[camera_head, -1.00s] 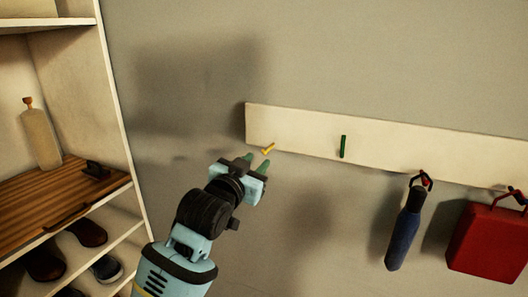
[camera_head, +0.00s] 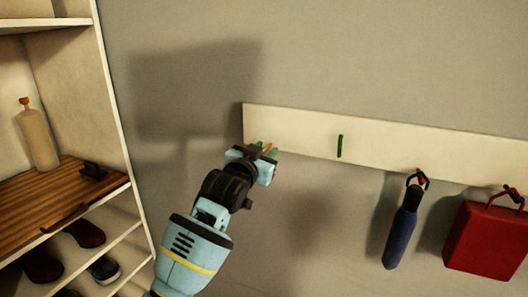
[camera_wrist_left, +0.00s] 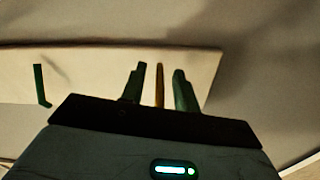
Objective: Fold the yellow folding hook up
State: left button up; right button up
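The yellow folding hook (camera_head: 267,148) is at the left end of the white wall board (camera_head: 300,132). In the head view it is mostly hidden by my left gripper (camera_head: 265,149). In the left wrist view the yellow hook (camera_wrist_left: 159,85) shows as a narrow upright strip between the two green fingers of my left gripper (camera_wrist_left: 159,88). The fingers are open, with a small gap on each side of the hook. My right gripper is in neither view.
A green hook (camera_head: 340,146) is on the board to the right. Farther right hang a blue bottle (camera_head: 402,238) and a red case (camera_head: 487,240). A shelf unit (camera_head: 112,120) with shoes and a pale bottle (camera_head: 38,138) stands at the left.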

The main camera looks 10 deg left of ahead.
pick_arm(q)
grip_shut()
jog(key=shift+r, duration=0.1)
jog(key=g, duration=0.2)
jog(key=r+g+y, duration=0.1)
jog(key=shift+w+r+g, duration=0.15)
jog(key=shift+r+g, duration=0.15)
jog(key=shift+g, duration=0.1)
jog(key=shift+w+d+r+g+y, duration=0.1)
jog(key=shift+r+g+y, duration=0.15)
jog(key=shift+g, duration=0.45)
jog(key=shift+w+d+r+g+y, duration=0.15)
jog(key=shift+g+y, duration=0.2)
jog(key=shift+g, duration=0.35)
jog(key=shift+a, duration=0.1)
grip_release()
